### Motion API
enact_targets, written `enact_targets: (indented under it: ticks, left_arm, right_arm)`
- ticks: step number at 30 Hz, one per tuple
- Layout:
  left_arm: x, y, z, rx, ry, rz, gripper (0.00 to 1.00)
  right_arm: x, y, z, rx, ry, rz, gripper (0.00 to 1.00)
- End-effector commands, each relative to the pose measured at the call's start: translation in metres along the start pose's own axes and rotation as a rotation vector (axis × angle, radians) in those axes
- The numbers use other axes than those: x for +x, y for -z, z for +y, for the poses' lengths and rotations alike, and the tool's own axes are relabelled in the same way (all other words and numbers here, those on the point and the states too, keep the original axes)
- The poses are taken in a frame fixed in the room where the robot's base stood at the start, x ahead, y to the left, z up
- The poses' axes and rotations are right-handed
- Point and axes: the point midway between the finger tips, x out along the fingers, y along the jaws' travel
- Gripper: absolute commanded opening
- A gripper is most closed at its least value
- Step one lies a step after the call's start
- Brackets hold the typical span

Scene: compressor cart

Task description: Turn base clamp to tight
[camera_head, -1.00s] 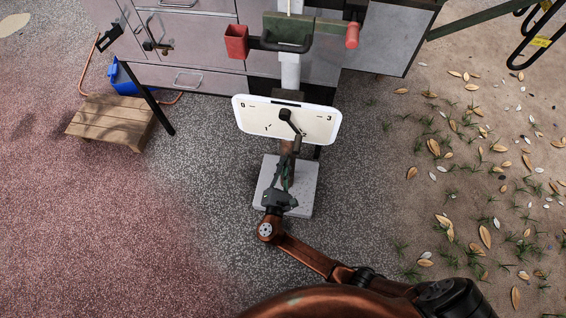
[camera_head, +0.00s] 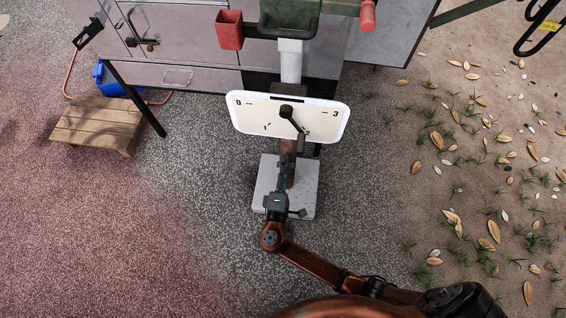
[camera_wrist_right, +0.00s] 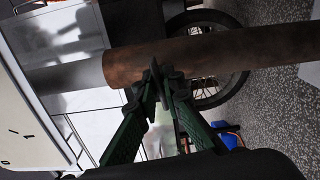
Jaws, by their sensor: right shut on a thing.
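A white panel (camera_head: 255,112) marked 0 to 3 sits on the upright post. The base clamp's dark lever (camera_head: 291,117) lies across it, slanting down-right toward the 2. My right gripper (camera_head: 286,157) is just below the panel, over the post's foot. In the right wrist view its two green fingers (camera_wrist_right: 160,85) converge on a thin dark piece, apparently the clamp handle, in front of the rusty brown tube (camera_wrist_right: 200,55). The fingers hide much of that piece. The panel's edge also shows in this view (camera_wrist_right: 25,120). My left gripper is not in view.
The post stands on a pale square base (camera_head: 268,180). A red box (camera_head: 229,30) and a red grip (camera_head: 368,15) flank it above. Grey cabinets (camera_head: 180,50) are behind. A wooden step (camera_head: 98,125) and blue bin (camera_head: 112,82) stand left.

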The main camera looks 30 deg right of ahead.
Motion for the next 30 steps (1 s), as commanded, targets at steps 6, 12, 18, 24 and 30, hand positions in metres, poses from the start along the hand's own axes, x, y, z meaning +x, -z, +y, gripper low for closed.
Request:
enact_targets:
  ticks: [6, 12, 18, 24, 30]
  left_arm:
    - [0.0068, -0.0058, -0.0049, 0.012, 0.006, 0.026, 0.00]
    - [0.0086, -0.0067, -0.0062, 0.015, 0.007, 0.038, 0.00]
    - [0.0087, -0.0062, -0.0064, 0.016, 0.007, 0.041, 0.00]
    - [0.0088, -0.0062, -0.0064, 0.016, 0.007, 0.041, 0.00]
    - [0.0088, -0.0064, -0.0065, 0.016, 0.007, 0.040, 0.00]
  right_arm:
    - [-0.0009, 0.0006, -0.0025, 0.083, 0.003, 0.001, 0.00]
    - [-0.0009, 0.0005, -0.0015, 0.115, 0.003, 0.001, 0.00]
    - [-0.0008, 0.0005, -0.0011, 0.120, 0.003, 0.001, 0.00]
    - [-0.0009, 0.0005, -0.0012, 0.119, 0.003, 0.001, 0.00]
    - [-0.0006, 0.0003, -0.0008, 0.118, 0.002, 0.001, 0.21]
